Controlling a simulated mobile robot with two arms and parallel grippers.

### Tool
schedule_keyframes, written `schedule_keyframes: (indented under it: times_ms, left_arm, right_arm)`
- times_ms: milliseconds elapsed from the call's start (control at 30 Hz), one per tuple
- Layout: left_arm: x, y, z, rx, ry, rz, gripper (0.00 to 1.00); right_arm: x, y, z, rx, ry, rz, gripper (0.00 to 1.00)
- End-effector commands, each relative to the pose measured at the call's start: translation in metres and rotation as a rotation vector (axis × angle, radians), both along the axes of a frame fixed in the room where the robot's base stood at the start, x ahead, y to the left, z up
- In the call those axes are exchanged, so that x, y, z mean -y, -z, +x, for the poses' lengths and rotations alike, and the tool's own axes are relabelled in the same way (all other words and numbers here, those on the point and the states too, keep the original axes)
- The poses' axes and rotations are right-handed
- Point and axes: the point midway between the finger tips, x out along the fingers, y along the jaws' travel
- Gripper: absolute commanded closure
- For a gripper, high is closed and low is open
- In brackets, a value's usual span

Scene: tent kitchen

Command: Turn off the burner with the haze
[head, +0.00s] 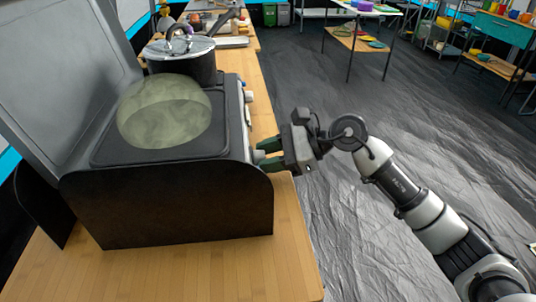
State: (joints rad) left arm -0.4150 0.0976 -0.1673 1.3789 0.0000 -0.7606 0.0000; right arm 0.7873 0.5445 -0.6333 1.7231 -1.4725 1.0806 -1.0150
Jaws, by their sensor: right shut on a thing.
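A black two-burner camp stove (165,215) with a raised grey lid stands on a wooden counter. A greenish-grey haze (165,111) forms a dome over its near burner. A pot with a shiny lid (182,60) sits on the far burner. Light knobs (248,96) show on the stove's right-hand front face by the far burner. My right gripper (262,152) is at that face beside the near burner, shut on a knob that the fingers and stove edge mostly hide. My left gripper is not in view.
The wooden counter (200,275) runs along the left, with several items beyond the pot. The grey floor (400,130) to the right is open. A white table (362,8) and shelving stand at the back.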

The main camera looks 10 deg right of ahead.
Motion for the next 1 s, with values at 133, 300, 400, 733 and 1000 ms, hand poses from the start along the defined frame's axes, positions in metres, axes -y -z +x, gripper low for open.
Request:
schedule_keyframes:
  times_ms: [133, 300, 400, 733, 1000]
  left_arm:
    - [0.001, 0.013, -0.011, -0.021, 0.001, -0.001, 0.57]
    - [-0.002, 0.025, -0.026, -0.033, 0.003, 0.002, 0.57]
    - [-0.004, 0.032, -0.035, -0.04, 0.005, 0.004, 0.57]
    - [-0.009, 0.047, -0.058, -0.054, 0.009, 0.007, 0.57]
    - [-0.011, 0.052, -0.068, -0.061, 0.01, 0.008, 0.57]
  right_arm:
    - [0.001, -0.002, 0.002, -0.087, 0.003, 0.0, 0.88]
    - [0.001, -0.003, 0.003, -0.229, 0.003, -0.001, 0.88]
    - [0.001, -0.004, 0.003, -0.323, 0.003, 0.0, 0.88]
    - [0.001, -0.003, 0.005, -0.616, 0.004, 0.001, 0.88]
    - [0.0, -0.002, 0.006, -0.783, 0.003, 0.002, 0.88]
